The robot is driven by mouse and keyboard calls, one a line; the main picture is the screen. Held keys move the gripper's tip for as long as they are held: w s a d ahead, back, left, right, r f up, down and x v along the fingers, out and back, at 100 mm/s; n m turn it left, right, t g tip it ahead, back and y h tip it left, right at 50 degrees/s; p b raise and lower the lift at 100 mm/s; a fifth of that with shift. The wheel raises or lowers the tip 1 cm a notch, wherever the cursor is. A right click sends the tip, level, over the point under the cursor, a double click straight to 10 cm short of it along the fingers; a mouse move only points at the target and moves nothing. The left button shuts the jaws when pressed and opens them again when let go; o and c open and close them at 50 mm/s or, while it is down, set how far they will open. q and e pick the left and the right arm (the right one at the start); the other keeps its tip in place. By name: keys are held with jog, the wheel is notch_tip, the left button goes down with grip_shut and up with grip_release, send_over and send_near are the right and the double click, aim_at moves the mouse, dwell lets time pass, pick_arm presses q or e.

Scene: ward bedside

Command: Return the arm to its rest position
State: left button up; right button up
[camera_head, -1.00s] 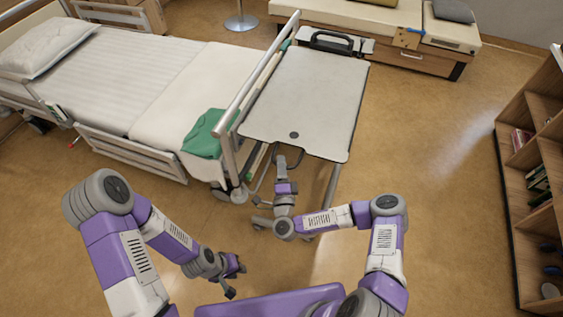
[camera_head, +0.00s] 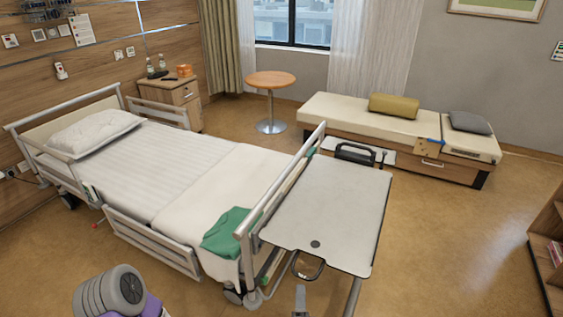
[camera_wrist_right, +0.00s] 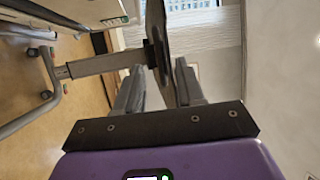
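My right gripper (camera_wrist_right: 158,68) shows in the right wrist view with its two grey fingers apart, so it is open. A dark upright part (camera_wrist_right: 156,40) shows between and beyond the fingertips; I cannot tell if they touch it. In the head view only a grey tip of the right gripper (camera_head: 300,291) shows at the bottom edge, just below the dark loop handle (camera_head: 308,268) of the overbed table (camera_head: 335,215). The rest of the right arm is out of that view. My left elbow (camera_head: 112,291) shows at the bottom left; the left gripper is out of view.
The bed (camera_head: 165,175) with a green cloth (camera_head: 226,230) stands left of the table. A low bench (camera_head: 365,118) with cushions is behind, and a round table (camera_head: 270,80) stands farther back. A shelf (camera_head: 548,245) is at the right edge. The floor (camera_head: 450,240) between table and shelf is clear.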

jog(key=s+a+f+n+g+y, duration=0.6)
jog(key=a+f+n+g+y, duration=0.25)
jog(key=n, duration=0.35)
jog(key=s+d+f+n+g+h, duration=0.1)
jog(key=s+d+n+g, duration=0.1)
jog(key=s+d+g, duration=0.2)
jog(key=s+d+f+n+g+h+p, duration=0.1)
jog(key=s+d+g, duration=0.4)
jog(key=s, duration=0.6)
jog(key=shift+f+n+g, duration=0.4)
jog(key=shift+f+g, duration=0.3)
jog(key=shift+g, duration=0.25)
